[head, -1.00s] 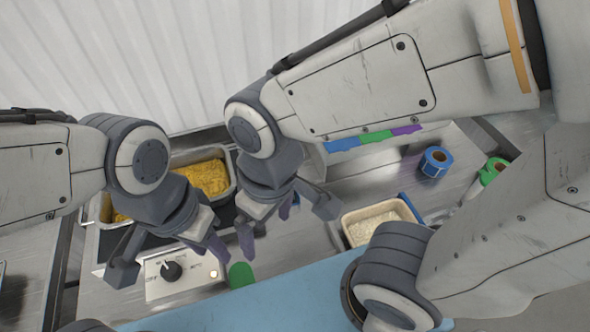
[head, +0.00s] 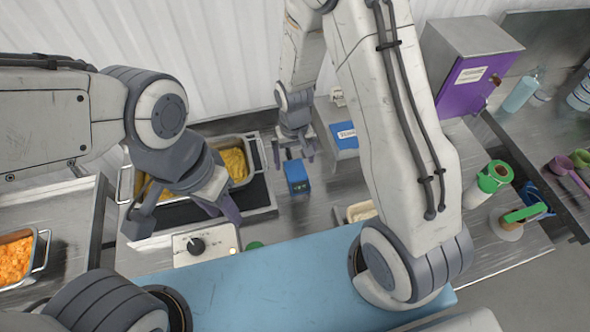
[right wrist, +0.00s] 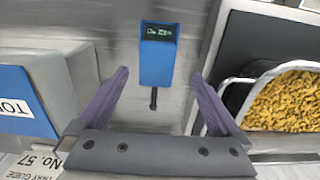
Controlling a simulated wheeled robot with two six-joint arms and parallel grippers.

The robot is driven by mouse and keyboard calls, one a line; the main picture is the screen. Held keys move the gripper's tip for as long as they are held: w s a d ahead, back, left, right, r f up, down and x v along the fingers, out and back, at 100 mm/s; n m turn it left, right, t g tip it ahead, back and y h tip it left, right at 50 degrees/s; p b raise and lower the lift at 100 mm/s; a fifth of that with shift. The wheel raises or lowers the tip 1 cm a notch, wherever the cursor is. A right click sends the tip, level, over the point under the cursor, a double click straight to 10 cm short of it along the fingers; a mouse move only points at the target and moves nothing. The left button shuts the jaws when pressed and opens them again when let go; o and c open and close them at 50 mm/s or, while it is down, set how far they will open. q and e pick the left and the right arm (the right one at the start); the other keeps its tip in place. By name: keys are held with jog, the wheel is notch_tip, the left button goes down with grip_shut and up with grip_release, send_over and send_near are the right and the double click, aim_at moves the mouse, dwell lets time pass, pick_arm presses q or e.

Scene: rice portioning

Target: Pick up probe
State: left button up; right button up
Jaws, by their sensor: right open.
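The probe is a small blue box with a dark display and a short dark stem. It stands on the steel counter in the head view (head: 296,177), and the right wrist view (right wrist: 157,60) shows it between and beyond the fingers. My right gripper (head: 294,150) is open and empty beside the probe, with its purple fingers (right wrist: 159,98) apart on either side of the probe's line. My left gripper (head: 186,214) is open and empty, in front of the pan of yellow food (head: 250,148).
A blue box with a label (head: 345,140) stands right of the probe. A control box with a dark knob (head: 197,246) sits at the counter's front. A rice container (head: 345,213) is partly behind my arm. A purple-fronted cabinet (head: 470,82) stands at the back right.

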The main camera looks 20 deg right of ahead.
aim_at(295, 170)
jog(key=shift+f, duration=0.75)
jog(key=shift+w+d+f+p, duration=0.15)
jog(key=shift+f+p, duration=0.5)
jog(key=shift+f, duration=0.35)
jog(key=shift+w+d+f+p, duration=0.1)
jog(key=shift+f+p, duration=0.55)
jog(key=shift+f, duration=1.05)
jog(key=c, duration=1.4)
jog(key=shift+r, duration=0.1)
